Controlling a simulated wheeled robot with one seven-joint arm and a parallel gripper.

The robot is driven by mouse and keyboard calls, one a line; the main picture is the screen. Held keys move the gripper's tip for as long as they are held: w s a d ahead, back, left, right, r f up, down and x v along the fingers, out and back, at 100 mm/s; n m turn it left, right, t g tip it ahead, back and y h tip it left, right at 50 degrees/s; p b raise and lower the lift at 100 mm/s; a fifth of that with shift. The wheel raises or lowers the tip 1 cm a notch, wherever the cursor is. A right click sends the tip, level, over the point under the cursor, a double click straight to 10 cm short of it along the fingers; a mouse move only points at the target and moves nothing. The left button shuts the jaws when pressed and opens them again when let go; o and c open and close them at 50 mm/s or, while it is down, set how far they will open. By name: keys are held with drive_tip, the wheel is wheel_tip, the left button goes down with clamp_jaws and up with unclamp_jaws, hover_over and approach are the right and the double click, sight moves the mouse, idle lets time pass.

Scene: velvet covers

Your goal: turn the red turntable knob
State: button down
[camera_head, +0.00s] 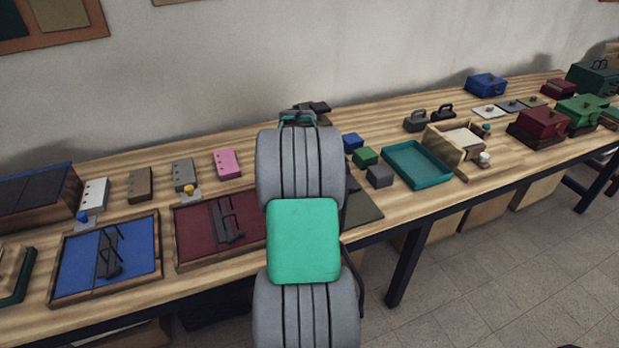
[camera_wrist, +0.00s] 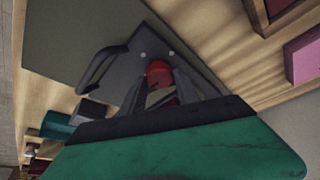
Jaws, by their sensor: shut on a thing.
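The red turntable knob (camera_wrist: 158,72) shows in the wrist view, on a dark grey plate (camera_wrist: 190,62) with two small pale dots. My gripper (camera_wrist: 161,92) is shut on the red knob, its dark fingers on either side of it. The lower part of the knob lies partly hidden between the fingers. A dark curved handle (camera_wrist: 98,72) stands on the plate's left side. In the head view my own arm hides the knob and my fingertips.
A blue block (camera_head: 353,142), a green block (camera_head: 365,156) and a grey block (camera_head: 379,176) stand right of my arm, beside a teal tray (camera_head: 418,188). A maroon panel (camera_head: 192,232) and a pink block (camera_head: 226,164) lie to the left.

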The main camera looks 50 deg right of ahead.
drive_tip(key=shift+r, duration=0.1)
drive_tip(key=c, duration=0.9)
unclamp_jaws()
drive_tip(key=v, duration=0.7)
drive_tip(key=shift+a+r+b, duration=0.15)
drive_tip(key=shift+r+b, duration=0.15)
